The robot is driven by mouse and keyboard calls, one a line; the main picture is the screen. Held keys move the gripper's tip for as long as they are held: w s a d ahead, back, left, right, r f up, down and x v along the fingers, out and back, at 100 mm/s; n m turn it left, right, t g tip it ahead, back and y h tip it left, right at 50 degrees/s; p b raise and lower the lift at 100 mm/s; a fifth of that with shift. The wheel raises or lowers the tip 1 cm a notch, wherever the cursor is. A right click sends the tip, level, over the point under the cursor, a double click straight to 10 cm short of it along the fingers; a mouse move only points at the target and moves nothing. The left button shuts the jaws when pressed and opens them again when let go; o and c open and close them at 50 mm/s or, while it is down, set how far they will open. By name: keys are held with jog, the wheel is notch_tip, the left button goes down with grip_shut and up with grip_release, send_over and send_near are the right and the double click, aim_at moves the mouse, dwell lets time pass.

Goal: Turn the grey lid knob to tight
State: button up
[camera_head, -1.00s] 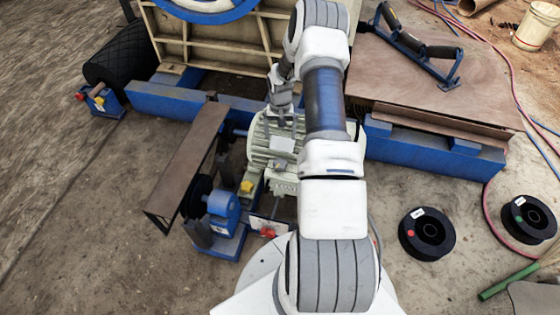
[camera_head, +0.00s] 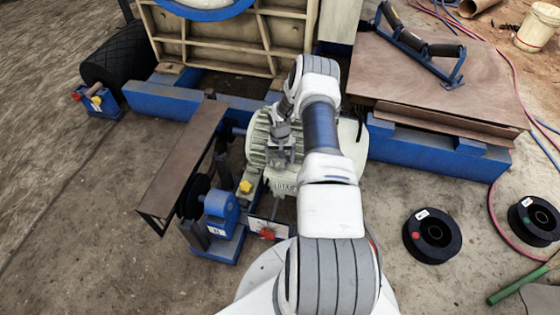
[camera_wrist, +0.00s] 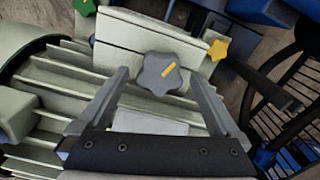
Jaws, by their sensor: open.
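The grey lid knob (camera_wrist: 160,74) is star-shaped with a yellow pointer mark. It sits on a pale green box on the ribbed motor in the wrist view, with the mark slanting up to the right. My gripper (camera_wrist: 158,78) is open, with one finger on each side of the knob in the picture. I cannot tell how far the fingertips are above it. In the head view my gripper (camera_head: 279,158) is over the pale green motor (camera_head: 258,135) and hides the knob.
A yellow star knob (camera_wrist: 218,49) is right of the grey one, and a green knob (camera_wrist: 84,6) is at upper left. A brown guard plate (camera_head: 184,165) and a blue bearing block (camera_head: 222,207) stand left of the motor. Black spools (camera_head: 432,236) lie on the ground at right.

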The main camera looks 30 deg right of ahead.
aim_at(280, 161)
jog(key=c, duration=1.4)
jog(key=shift+m+b, duration=0.3)
jog(key=shift+m, duration=0.4)
jog(key=o, duration=1.4)
notch_tip(280, 161, up, 17)
jog(key=p, duration=0.5)
jog(key=shift+r, duration=0.2)
